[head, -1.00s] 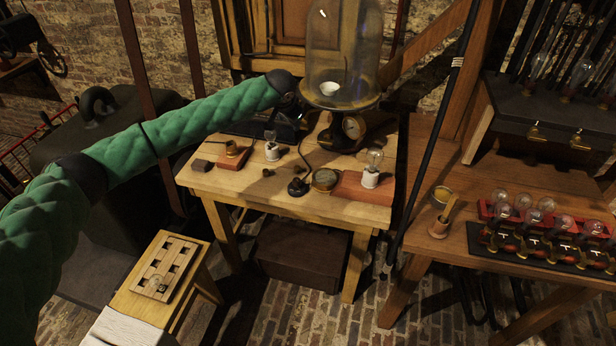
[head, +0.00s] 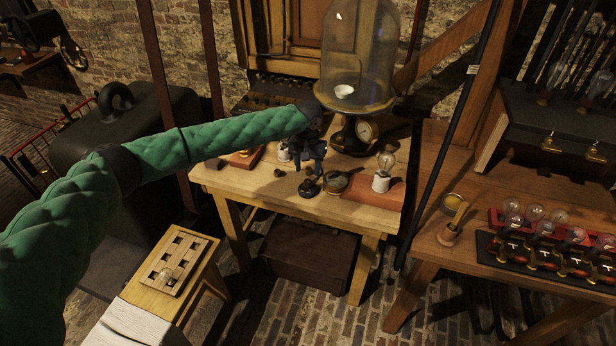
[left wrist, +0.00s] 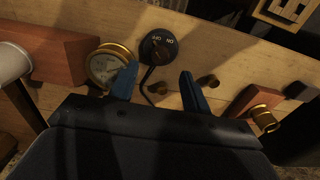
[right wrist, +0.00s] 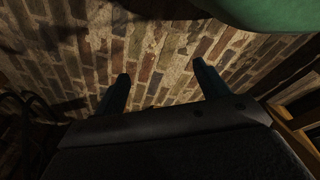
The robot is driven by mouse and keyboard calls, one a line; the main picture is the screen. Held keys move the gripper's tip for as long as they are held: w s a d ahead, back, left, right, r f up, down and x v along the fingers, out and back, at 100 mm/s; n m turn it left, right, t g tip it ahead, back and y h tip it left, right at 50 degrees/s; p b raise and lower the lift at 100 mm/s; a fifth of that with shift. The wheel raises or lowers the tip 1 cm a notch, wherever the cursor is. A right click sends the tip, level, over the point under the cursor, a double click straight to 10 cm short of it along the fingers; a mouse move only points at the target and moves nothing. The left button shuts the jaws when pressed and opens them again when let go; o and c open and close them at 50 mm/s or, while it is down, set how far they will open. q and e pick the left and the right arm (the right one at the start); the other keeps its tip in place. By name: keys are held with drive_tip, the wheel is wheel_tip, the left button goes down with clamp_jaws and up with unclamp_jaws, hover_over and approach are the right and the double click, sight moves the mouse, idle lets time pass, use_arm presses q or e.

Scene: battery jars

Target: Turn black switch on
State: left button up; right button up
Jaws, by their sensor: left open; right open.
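The black switch is a round knob with white lettering (left wrist: 160,47) in the left wrist view, on the light wooden table. In the head view the switch (head: 309,189) sits near the table's front edge. A dark cable runs from it. My left gripper (head: 314,168) is over the table just behind the switch, pointing down. In the left wrist view my left gripper (left wrist: 157,82) has its two blue fingers apart and empty, with the switch beyond them, not between them. My right gripper (right wrist: 162,82) is open and empty above the brick floor, seen only in the right wrist view.
A brass gauge (left wrist: 110,65) stands close beside the switch. A bulb on a white base (head: 382,172) is to its right. A glass bell jar (head: 358,60) stands behind on the table (head: 225,184).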

sight(307, 181)
use_arm(q)
wheel_tip(307, 181, down, 4)
drive_tip(key=shift+f+p, duration=0.1)
drive_tip(key=shift+p, duration=0.7)
drive_tip(key=shift+f, duration=0.6)
use_arm(e)
drive_tip(key=shift+s+d+f, duration=0.25)
drive_tip(key=shift+s+f, duration=0.15)
drive_tip(key=shift+s, duration=0.2)
drive_tip(key=shift+s+d+f, duration=0.25)
drive_tip(key=shift+s+f, duration=0.15)
drive_tip(key=shift+s, duration=0.15)
drive_tip(key=shift+s+d+f, duration=0.25)
drive_tip(key=shift+s+f, duration=0.15)
drive_tip(key=shift+s, duration=0.2)
use_arm(q)
drive_tip(key=c, duration=1)
use_arm(e)
drive_tip(key=shift+d, duration=0.1)
